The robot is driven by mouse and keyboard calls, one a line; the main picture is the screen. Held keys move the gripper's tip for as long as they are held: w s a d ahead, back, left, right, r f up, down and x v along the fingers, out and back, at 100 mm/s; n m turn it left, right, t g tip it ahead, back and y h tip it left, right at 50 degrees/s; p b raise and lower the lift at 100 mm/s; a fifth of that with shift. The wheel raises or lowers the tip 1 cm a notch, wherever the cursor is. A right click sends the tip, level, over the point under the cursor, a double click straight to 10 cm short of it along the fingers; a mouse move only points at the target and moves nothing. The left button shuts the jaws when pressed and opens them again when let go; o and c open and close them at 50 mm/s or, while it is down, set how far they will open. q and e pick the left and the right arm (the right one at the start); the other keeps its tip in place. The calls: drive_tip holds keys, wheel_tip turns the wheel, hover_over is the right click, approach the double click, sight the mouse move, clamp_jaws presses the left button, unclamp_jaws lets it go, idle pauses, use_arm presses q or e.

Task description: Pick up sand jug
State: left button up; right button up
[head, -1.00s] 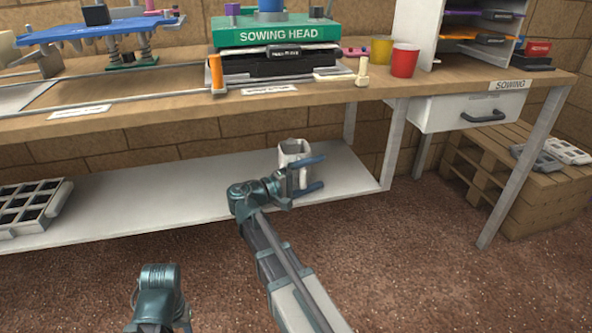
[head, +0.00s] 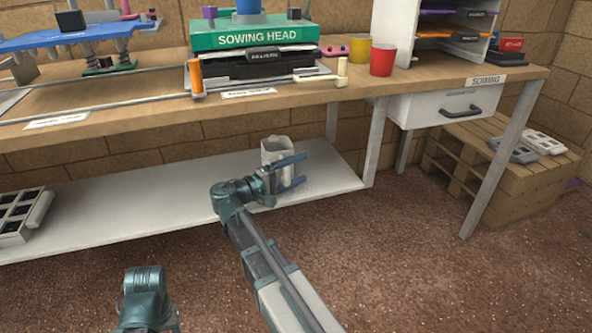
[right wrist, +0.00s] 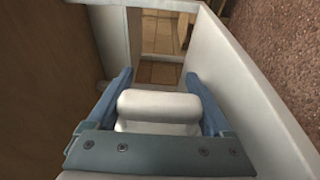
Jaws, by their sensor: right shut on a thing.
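The sand jug (head: 275,147) is pale grey-white and upright, at the lower shelf (head: 130,215) under the bench in the head view. My right gripper (head: 299,170) is closed around it, with a blue finger at each side. In the right wrist view, a rounded white part of the jug (right wrist: 160,106) sits between the two blue fingers. The gripper hides part of the jug's lower body, so I cannot tell whether its base touches the shelf. Part of my left arm shows at the bottom of the head view; its fingers are out of frame.
The workbench (head: 300,98) is just above the jug and carries the sowing head (head: 258,40), a red cup (head: 382,61) and a yellow cup (head: 359,48). Bench legs stand right of the jug. A seed tray (head: 22,214) lies at the shelf's left end.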

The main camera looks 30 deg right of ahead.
use_arm(q)
wheel_tip(320, 180, up, 4)
drive_tip(key=p, duration=0.3)
drive_tip(key=shift+f, duration=0.1)
use_arm(e)
drive_tip(key=s+a+r, duration=0.3)
drive_tip(key=s+a, duration=0.8)
drive_tip(key=shift+a+r, duration=0.35)
drive_tip(key=shift+r, duration=0.05)
use_arm(q)
drive_tip(key=shift+s, duration=0.1)
